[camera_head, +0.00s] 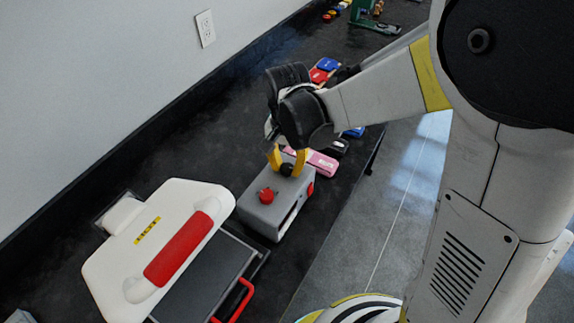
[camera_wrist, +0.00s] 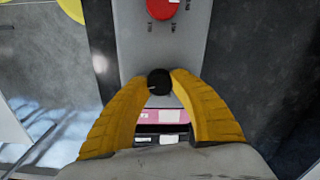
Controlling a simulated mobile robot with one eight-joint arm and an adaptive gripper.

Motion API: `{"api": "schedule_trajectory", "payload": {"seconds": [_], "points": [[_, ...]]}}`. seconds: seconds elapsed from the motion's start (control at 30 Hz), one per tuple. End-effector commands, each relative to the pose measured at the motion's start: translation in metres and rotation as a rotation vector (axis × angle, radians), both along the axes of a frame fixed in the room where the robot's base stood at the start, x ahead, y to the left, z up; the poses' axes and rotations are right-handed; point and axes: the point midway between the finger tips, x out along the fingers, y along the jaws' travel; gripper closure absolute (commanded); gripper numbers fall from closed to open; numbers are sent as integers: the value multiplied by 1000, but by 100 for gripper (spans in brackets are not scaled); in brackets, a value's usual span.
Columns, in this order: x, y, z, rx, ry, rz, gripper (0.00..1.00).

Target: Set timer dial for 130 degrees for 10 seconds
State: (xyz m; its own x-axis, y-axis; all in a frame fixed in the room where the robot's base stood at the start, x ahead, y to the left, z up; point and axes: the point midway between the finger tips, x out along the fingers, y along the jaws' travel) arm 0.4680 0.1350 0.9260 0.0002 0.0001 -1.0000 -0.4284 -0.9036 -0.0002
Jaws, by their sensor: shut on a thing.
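A grey control box (camera_head: 270,219) stands on the black counter, just right of a white heat press. On its top are a red knob (camera_head: 267,195) and a small black dial (camera_head: 286,169). My gripper (camera_head: 287,160) reaches down from above with its yellow fingers on either side of the black dial. In the wrist view the dial (camera_wrist: 159,82) sits between the two fingertips (camera_wrist: 160,84), which are shut on it. The red knob (camera_wrist: 162,8) shows at the top of that view. Any angle marks around the dial are too small or hidden to read.
The white press (camera_head: 110,268) with its red handle (camera_head: 180,250) stands left of the box. A pink item (camera_head: 322,163) lies just behind the box. Blue and red items (camera_head: 326,64) lie farther along the counter. The counter's right edge is close to the box.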

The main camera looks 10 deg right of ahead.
Motion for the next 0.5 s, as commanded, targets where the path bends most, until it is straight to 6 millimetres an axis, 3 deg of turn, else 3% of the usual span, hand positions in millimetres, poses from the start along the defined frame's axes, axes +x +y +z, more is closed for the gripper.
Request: {"api": "schedule_trajectory", "payload": {"seconds": [0.5], "points": [[0,0,0,0,0,487,100]]}}
